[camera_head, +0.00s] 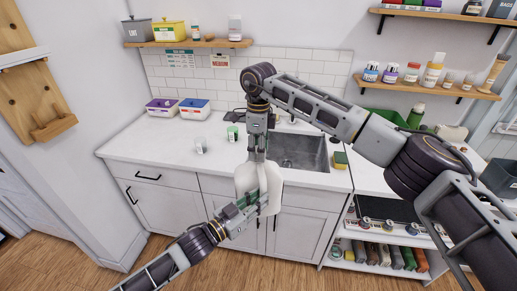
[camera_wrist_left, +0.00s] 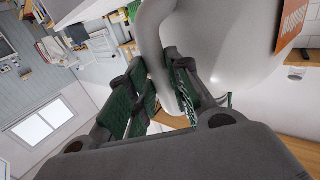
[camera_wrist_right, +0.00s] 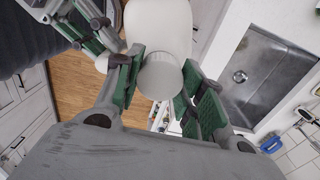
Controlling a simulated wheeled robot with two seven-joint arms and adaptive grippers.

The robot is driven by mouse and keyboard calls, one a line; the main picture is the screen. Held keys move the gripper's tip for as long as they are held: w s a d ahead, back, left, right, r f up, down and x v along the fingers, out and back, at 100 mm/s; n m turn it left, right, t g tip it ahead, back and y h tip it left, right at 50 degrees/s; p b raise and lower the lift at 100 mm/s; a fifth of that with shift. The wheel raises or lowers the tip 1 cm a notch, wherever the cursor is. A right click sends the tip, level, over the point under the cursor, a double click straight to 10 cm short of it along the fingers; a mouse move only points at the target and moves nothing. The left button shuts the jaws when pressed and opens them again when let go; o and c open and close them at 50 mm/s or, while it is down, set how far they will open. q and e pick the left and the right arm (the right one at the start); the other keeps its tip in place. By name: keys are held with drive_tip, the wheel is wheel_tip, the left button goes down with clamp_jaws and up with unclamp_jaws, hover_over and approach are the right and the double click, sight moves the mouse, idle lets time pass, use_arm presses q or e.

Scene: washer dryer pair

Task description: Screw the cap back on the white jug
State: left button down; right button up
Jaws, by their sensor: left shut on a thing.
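The white jug (camera_head: 247,178) is in front of the counter, below the sink edge. It also shows in the left wrist view (camera_wrist_left: 235,45) with an orange label. My left gripper (camera_head: 250,200) is shut on the jug's handle (camera_wrist_left: 153,35). My right gripper (camera_head: 258,157) points down over the jug's top. In the right wrist view a pale round cap (camera_wrist_right: 160,78) lies between its fingertips, in front of the jug's body (camera_wrist_right: 158,25). The fingers are close to the cap's sides; I cannot tell whether they grip it or whether it touches the neck.
The white counter (camera_head: 160,138) carries a white cup (camera_head: 201,146), a green-and-white cup (camera_head: 233,134) and two boxes at the back. Cabinets (camera_head: 165,200) stand behind the jug.

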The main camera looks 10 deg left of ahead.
drive_tip(key=c, duration=0.3)
drive_tip(key=o, duration=1.2)
drive_tip(key=shift+r, duration=0.15)
drive_tip(key=shift+w+r, duration=0.1)
drive_tip(key=shift+r, duration=5.75)
drive_tip(key=shift+f, duration=0.1)
